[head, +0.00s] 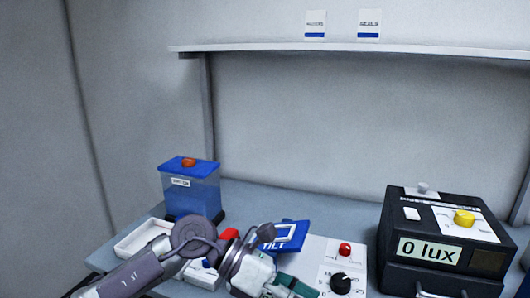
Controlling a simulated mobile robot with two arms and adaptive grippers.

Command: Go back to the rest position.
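My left arm comes in from the lower left over the table (250,195). Its wrist and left gripper (285,288) are at the bottom middle, in front of the blue TILT piece and left of the black dial. The fingers are small and partly cut off by the bottom edge, so I cannot see whether they are open or shut, or whether they hold anything. My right gripper is not in view.
A blue-lidded container (192,190) and a white tray (143,238) stand left. The blue TILT piece (297,231) is behind my wrist. A white panel (317,250) has a red button and dial. A black box (440,240) reading "0 lux" stands right. A shelf (350,47) runs above.

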